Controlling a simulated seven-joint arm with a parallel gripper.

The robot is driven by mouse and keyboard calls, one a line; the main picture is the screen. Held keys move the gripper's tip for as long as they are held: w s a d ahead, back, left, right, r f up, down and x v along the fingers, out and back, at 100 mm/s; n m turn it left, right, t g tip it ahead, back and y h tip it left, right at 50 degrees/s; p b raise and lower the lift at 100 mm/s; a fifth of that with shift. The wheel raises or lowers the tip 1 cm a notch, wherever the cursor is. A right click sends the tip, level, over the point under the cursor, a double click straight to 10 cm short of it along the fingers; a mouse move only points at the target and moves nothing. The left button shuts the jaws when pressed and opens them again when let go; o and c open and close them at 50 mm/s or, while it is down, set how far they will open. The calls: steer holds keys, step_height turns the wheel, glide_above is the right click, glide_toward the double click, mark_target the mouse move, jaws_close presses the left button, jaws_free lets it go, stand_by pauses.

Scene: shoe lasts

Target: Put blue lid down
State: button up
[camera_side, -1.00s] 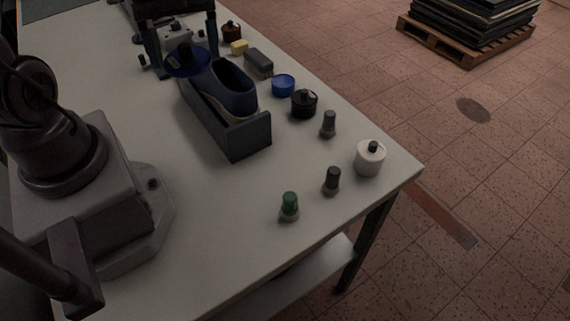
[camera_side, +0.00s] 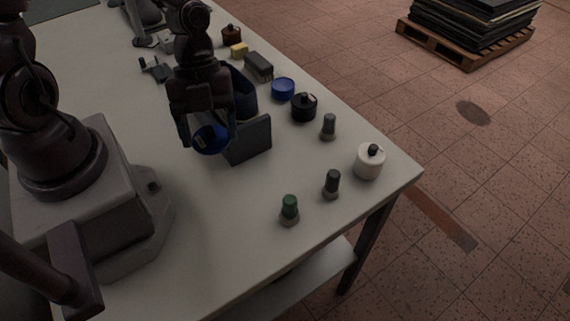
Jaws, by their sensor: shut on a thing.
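The blue lid (camera_side: 209,140) is a dark blue round disc, held tilted between the fingers of my gripper (camera_side: 208,137). My gripper is shut on it, in front of the left side of the dark grey holder (camera_side: 250,140). I cannot tell whether the lid touches the table. A blue shoe (camera_side: 243,95) sits in the holder, largely hidden behind my arm.
The white table (camera_side: 215,225) is clear in front.

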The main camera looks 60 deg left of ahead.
steer(key=w+d+f, duration=0.2)
steer(key=w+f, duration=0.2)
steer(key=w, duration=0.4)
glide_above(286, 176)
steer(key=a, duration=0.1)
step_height(286, 176, down, 5)
steer(key=shift+a+f, duration=0.1)
steer(key=shift+a, duration=0.05)
steer(key=shift+w+f, duration=0.15)
steer(key=shift+f, duration=0.75)
steer(key=shift+w+f, duration=0.15)
steer(key=shift+f, duration=0.7)
steer(key=shift+f, duration=0.1)
steer(key=shift+f, duration=0.35)
steer(key=shift+f, duration=0.15)
steer(key=o, duration=0.9)
